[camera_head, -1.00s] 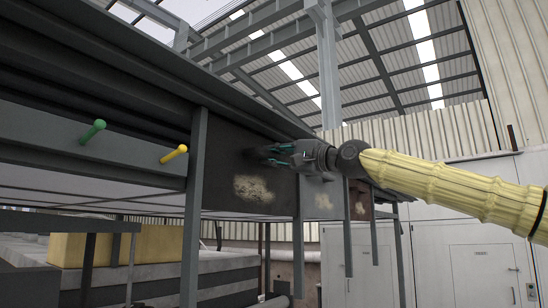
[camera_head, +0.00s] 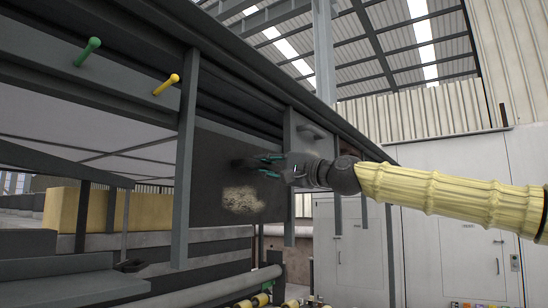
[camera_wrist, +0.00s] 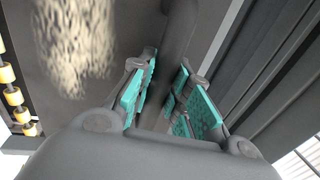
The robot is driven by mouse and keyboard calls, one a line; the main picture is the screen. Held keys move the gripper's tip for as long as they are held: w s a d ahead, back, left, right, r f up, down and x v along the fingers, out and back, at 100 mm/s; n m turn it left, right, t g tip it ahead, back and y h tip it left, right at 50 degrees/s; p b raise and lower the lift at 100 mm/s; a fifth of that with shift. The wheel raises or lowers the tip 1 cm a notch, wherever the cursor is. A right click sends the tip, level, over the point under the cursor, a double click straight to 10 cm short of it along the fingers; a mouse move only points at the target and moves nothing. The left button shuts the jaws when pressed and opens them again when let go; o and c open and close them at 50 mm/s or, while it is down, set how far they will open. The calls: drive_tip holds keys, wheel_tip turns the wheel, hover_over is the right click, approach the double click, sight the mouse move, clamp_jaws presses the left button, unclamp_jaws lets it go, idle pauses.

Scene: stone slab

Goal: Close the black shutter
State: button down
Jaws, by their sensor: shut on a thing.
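The black shutter (camera_head: 212,165) is a dark flat panel with a pale worn patch (camera_head: 243,200). It hangs between grey uprights, with a gap between its top edge and the overhead rail. My gripper (camera_head: 262,165) is at the upper right of the panel, shut on its dark handle (camera_head: 243,162). In the wrist view, the gripper's teal pads (camera_wrist: 170,95) are on both sides of the dark handle bar (camera_wrist: 180,38). The panel and its worn patch (camera_wrist: 75,40) also show there. The exact contact is partly hidden by the fingers.
A green knob (camera_head: 87,50) and a yellow knob (camera_head: 166,85) stick out of the grey rail at left. A grey handle (camera_head: 311,131) is on the neighbouring panel. Rollers (camera_head: 245,302) lie below. White cabinets (camera_head: 450,250) stand at right.

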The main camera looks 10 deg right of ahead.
sight(250, 192)
wheel_tip(250, 192, down, 7)
drive_tip(key=b, duration=0.3)
drive_tip(key=shift+b, duration=0.3)
drive_tip(key=shift+a+f, duration=0.1)
drive_tip(key=shift+f, duration=0.05)
drive_tip(key=shift+a+f, duration=0.1)
drive_tip(key=shift+f, duration=0.1)
drive_tip(key=c, duration=1.5)
unclamp_jaws()
drive_tip(key=shift+o, duration=0.9)
drive_tip(key=shift+r, duration=0.15)
drive_tip(key=shift+s+d, duration=0.3)
drive_tip(key=shift+d, duration=0.15)
drive_tip(key=v, duration=1.1)
drive_tip(key=shift+d, duration=0.15)
